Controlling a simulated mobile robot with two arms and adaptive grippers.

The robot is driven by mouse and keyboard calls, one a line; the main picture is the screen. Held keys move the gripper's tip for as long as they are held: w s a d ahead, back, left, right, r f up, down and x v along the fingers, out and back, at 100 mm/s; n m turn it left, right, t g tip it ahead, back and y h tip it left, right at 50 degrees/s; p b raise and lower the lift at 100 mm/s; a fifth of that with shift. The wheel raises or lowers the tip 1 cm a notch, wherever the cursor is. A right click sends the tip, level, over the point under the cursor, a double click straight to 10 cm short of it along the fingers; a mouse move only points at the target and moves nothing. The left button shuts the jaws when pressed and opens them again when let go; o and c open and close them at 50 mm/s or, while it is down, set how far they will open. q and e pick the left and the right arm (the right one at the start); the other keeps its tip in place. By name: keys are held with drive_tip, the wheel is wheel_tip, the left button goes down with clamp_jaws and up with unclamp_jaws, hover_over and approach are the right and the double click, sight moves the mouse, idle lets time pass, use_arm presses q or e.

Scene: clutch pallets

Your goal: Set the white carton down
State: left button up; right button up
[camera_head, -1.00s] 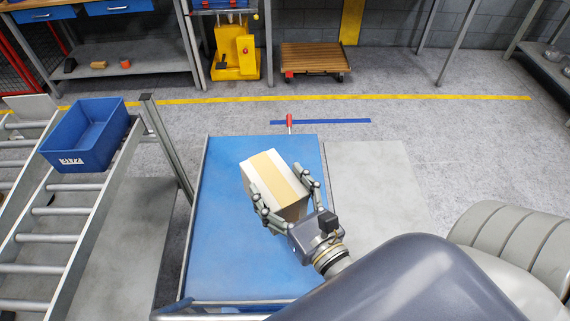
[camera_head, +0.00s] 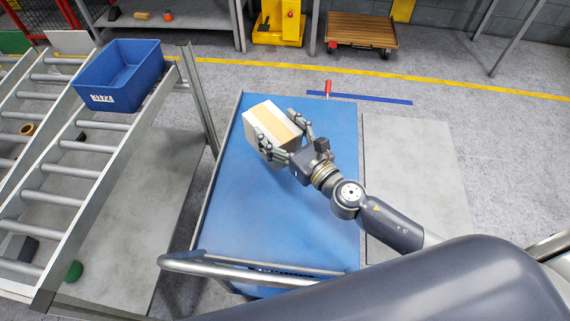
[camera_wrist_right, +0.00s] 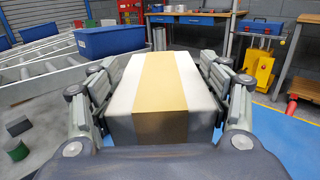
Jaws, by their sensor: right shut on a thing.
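The white carton (camera_head: 271,124), with a tan tape band across it, is at the far part of the blue cart top (camera_head: 270,215). My right gripper (camera_head: 285,138) is shut on it, with fingers on both sides. In the right wrist view the carton (camera_wrist_right: 162,75) fills the space between the two fingers of the gripper (camera_wrist_right: 165,100). The carton's underside is hidden, so I cannot tell whether it touches the cart top. My left gripper is not in view.
A blue bin (camera_head: 120,77) stands on the roller conveyor (camera_head: 75,165) to the left. A metal post (camera_head: 198,98) rises between conveyor and cart. The cart's handle rail (camera_head: 215,264) is at the near edge. The near part of the cart top is clear.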

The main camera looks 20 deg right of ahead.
wheel_tip(320, 180, down, 5)
drive_tip(key=b, duration=0.3)
drive_tip(key=shift+f, duration=0.15)
drive_tip(key=shift+f+b, duration=1.45)
drive_tip(key=shift+f, duration=0.3)
drive_tip(key=shift+f, duration=0.15)
drive_tip(key=o, duration=1.3)
drive_tip(key=shift+s, duration=0.1)
